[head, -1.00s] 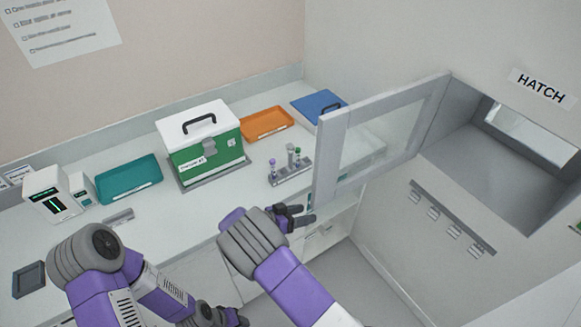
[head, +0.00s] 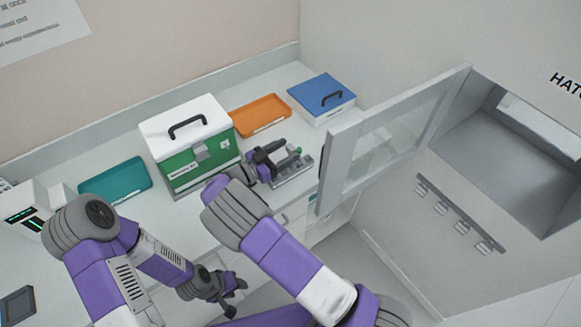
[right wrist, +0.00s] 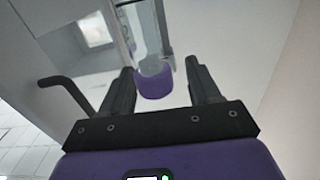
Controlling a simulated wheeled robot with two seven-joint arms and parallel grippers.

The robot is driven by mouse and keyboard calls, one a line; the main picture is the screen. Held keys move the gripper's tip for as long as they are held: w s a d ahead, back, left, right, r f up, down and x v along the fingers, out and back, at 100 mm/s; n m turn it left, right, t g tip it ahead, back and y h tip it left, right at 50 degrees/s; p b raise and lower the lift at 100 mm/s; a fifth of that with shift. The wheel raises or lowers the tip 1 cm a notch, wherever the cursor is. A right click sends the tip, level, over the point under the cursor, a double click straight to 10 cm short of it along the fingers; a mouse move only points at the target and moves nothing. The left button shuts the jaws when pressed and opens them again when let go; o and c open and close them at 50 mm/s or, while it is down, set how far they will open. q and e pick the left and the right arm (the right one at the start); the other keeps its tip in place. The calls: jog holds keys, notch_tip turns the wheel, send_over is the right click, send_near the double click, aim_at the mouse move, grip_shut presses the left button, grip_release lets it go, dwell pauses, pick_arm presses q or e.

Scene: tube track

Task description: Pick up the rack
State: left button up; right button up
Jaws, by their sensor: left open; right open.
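The grey tube rack (head: 297,176) stands on the counter right of the green-and-white box, partly hidden behind my right gripper. A green-capped tube (head: 295,151) shows in it. My right gripper (head: 277,152) is open at the rack, over its left part. In the right wrist view its fingers (right wrist: 160,68) are apart, with a purple tube cap (right wrist: 155,82) showing between them; I cannot tell whether they touch it. My left gripper (head: 236,290) is open and empty, low in front of the counter.
The open hatch door (head: 340,165) stands close to the right of the rack. The green-and-white box (head: 191,148) is close on its left. An orange tray (head: 260,115) and a blue box (head: 321,98) lie behind. A teal tray (head: 115,180) is further left.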

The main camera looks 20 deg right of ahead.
jog(key=x, duration=0.4)
jog(key=shift+w+d+p, duration=0.2)
jog(key=shift+p, duration=0.15)
jog(key=shift+c, duration=0.3)
grip_shut()
jog(key=shift+r, duration=0.1)
